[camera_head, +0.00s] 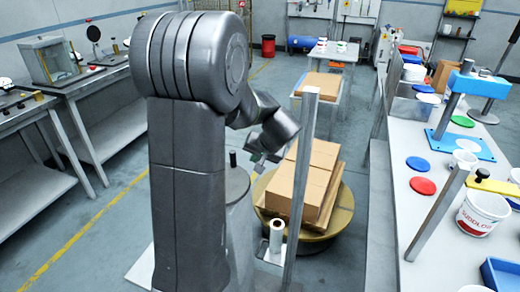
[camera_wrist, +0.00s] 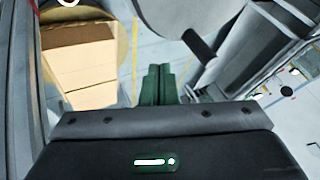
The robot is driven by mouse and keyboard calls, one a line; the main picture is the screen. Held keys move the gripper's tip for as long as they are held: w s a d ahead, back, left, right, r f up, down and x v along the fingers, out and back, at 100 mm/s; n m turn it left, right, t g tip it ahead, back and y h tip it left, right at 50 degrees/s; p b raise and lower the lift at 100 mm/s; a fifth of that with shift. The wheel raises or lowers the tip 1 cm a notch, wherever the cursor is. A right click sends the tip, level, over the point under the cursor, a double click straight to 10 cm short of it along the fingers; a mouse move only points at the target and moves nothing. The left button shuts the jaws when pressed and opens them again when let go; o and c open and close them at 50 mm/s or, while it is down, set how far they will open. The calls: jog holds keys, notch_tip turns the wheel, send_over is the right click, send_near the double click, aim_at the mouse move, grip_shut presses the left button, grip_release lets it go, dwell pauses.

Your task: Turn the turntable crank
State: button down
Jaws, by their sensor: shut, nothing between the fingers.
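The round brown turntable (camera_head: 338,218) stands on the floor in the middle of the head view, with a pallet and several cardboard boxes (camera_head: 303,178) on it. In the wrist view the boxes (camera_wrist: 78,65) are at the left. A black cylindrical handle (camera_wrist: 199,45), which looks like the crank grip, stands right of my fingers in the wrist view. It seems to be the black knob (camera_head: 232,158) on top of the grey housing in the head view. My gripper (camera_wrist: 159,70) has green fingers pressed together, empty and apart from the handle. It also shows near the housing (camera_head: 256,165).
A grey upright post (camera_head: 301,170) stands close to the right of my gripper. A white film roll (camera_head: 277,236) is at its foot. Workbenches line the left, and a long table (camera_head: 385,215) with tubs and lids runs along the right.

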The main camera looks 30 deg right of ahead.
aim_at(242, 170)
jog(key=w+a, duration=0.1)
jog(key=w+a+f+p, duration=0.1)
jog(key=w, duration=0.1)
jog(key=shift+w+a+f+p, duration=0.2)
jog(key=shift+w+a+p, duration=0.2)
jog(key=shift+w, duration=0.1)
jog(key=shift+b, duration=0.4)
jog(key=shift+w+n, duration=0.1)
jog(key=shift+n, duration=0.2)
